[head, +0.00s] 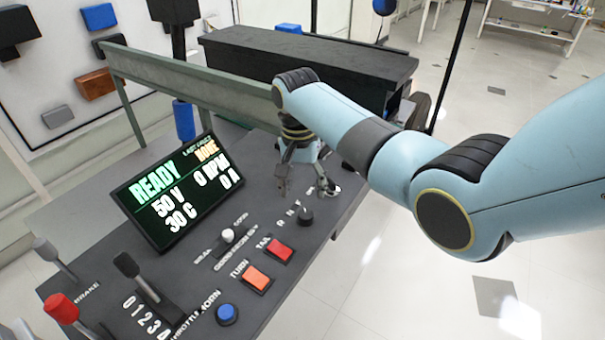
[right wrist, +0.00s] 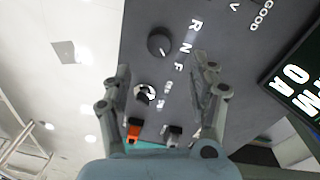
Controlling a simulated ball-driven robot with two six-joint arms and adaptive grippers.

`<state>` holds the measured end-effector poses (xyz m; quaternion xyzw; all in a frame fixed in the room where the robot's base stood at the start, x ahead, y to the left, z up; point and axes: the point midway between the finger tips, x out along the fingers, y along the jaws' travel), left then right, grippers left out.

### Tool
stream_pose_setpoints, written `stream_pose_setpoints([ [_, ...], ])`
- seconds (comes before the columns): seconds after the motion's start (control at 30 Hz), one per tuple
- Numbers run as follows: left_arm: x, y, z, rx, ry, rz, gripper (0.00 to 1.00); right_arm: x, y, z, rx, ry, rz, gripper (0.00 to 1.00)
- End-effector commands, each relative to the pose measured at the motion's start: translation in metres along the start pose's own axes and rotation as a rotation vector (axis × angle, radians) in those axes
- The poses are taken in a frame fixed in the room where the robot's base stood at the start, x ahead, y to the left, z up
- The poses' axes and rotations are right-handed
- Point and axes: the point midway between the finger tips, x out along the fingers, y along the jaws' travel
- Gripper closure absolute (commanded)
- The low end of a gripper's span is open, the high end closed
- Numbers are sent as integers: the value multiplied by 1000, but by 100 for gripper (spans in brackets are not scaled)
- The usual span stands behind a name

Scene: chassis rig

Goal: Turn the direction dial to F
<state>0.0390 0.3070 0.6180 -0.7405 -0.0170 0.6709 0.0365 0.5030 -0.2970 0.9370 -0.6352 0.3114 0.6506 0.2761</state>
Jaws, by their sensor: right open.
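The direction dial (head: 305,216) is a round black knob on the dark console, beside the letters R, N and F. In the right wrist view the dial (right wrist: 160,41) lies just beyond the fingertips. A small white mark on it points toward the lower right of that view; I cannot tell exactly which letter it meets. My right gripper (head: 303,186) hangs over the console just behind the dial in the head view. In the right wrist view the gripper (right wrist: 161,65) is open and empty, its fingers apart and not touching the dial. My left gripper is out of view.
A key-like switch (right wrist: 146,94) marked OFF and ON sits between the fingers in the wrist view. The display (head: 172,190) reads READY. A red button (head: 279,250), an orange button (head: 256,278), a blue button (head: 227,314) and levers crowd the console. Open floor lies to the right.

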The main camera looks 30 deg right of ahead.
Motion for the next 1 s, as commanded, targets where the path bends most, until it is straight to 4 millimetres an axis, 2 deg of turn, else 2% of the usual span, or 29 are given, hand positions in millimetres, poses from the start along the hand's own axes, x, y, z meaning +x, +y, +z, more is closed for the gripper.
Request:
stream_pose_setpoints([
  [0.1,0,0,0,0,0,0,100,-20,0,0,0,1,-1,40],
  [0.3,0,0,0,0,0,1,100,-34,0,0,0,0,1,40],
  [0.83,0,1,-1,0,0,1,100,-34,1,1,-2,0,1,40],
  [0.93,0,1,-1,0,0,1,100,-28,9,8,-37,12,-4,40],
  [1.0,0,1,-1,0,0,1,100,-20,23,20,-99,33,-14,40],
])
